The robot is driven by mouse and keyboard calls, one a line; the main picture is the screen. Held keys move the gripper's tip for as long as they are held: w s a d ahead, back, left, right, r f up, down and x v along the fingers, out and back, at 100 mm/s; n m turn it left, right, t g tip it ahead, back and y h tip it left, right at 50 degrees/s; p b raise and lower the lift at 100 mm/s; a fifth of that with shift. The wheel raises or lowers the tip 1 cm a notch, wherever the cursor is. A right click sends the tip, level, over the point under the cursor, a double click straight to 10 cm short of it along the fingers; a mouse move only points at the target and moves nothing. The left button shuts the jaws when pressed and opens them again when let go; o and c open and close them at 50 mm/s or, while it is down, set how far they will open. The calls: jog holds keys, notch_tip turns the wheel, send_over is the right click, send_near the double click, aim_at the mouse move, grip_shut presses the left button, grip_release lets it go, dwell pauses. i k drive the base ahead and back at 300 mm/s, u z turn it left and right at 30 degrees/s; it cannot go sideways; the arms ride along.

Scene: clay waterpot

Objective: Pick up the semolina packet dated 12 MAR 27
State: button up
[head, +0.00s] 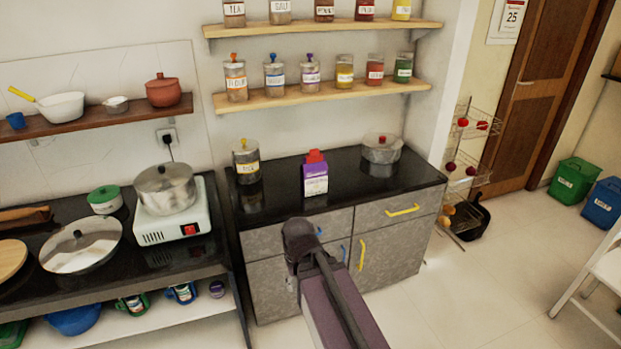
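A purple and white packet (315,182) with a red top stands upright on the black counter of the grey cabinet, near the middle of the view. Its print is too small to read, so I cannot tell whether it is semolina or what date it bears. No date of 12 MAR 27 is legible anywhere. My dark arm rises from the bottom edge and ends in front of the cabinet, below and apart from the packet. My gripper itself does not show.
A lidded jar (246,161) stands left of the packet and a steel pot (381,150) right of it on the black counter (350,194). A lower shelf (322,94) with several jars hangs above. A stove (172,222) with a pot is at left.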

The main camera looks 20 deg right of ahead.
aim_at(313, 176)
jog(key=i, duration=0.9)
jog(key=z, duration=0.05)
